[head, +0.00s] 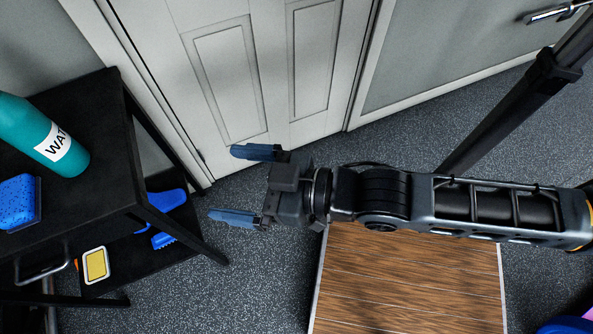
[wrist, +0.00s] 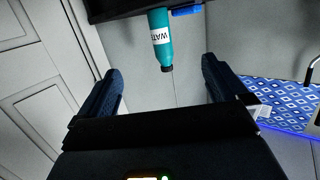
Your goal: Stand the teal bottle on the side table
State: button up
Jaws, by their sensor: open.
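The teal bottle (head: 58,140), with a white label, stands upright on the black table (head: 110,110) at the left of the head view; its top is cut off by the frame edge. In the wrist view the bottle (wrist: 161,38) appears upside down between my fingers, dark cap toward me, beyond the fingertips. My gripper (head: 221,183) is open and empty, with blue fingers pointing left, over the floor to the right of the black table and apart from the bottle. I cannot tell which surface is the side table.
A blue sponge (head: 20,202) lies beside the bottle. The black table's lower shelf holds a blue brush-like item (head: 165,200) and a yellow pad (head: 96,265). A wood-grained surface (head: 405,285) with bare top is below my arm. A white door (head: 265,70) stands behind.

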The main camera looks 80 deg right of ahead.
jog(key=s+r+g, duration=0.1)
jog(key=s+r, duration=0.3)
jog(key=s, duration=0.9)
jog(key=shift+d, duration=0.4)
jog(key=shift+r, duration=0.1)
